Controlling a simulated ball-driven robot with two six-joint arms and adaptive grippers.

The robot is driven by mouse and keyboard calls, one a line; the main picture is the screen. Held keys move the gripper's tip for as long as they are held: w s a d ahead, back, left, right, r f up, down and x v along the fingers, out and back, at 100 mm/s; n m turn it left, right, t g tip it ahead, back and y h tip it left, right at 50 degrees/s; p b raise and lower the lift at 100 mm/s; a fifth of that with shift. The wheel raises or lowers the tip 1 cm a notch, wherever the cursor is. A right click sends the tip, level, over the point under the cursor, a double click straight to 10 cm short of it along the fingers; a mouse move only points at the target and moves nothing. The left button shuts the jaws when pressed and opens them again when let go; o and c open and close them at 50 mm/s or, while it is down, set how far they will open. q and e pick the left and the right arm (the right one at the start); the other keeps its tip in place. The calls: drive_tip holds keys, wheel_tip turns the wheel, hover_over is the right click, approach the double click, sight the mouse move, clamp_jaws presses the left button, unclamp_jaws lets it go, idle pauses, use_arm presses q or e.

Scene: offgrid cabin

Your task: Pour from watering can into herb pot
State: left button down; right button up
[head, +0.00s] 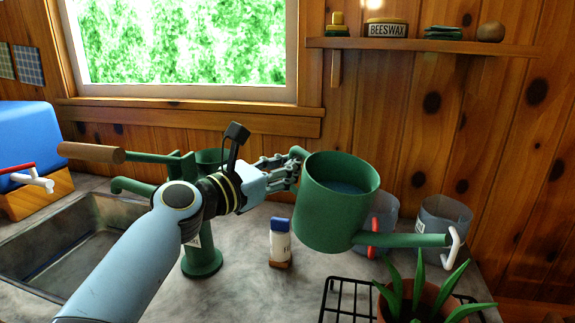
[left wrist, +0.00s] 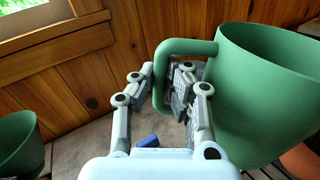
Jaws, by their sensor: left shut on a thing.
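My left gripper (head: 285,172) is shut on the handle of the green watering can (head: 325,215). It holds the can up above the counter, tilted slightly toward its spout, with water visible inside. The pot is terracotta with green pointed leaves, at the bottom right of the head view. In the left wrist view the gripper's fingers (left wrist: 165,90) close around the can's handle (left wrist: 180,47). No water stream shows. My right gripper is not in view.
A black wire rack (head: 345,296) lies by the pot. Clear containers (head: 445,217) stand behind the can. A small white bottle (head: 280,243) with a blue cap stands below it. A green hand pump (head: 202,262) and a sink (head: 75,245) are at left.

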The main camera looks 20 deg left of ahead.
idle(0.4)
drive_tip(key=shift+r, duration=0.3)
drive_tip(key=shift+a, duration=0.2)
drive_tip(key=shift+p, duration=0.35)
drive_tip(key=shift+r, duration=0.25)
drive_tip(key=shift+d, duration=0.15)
idle(0.4)
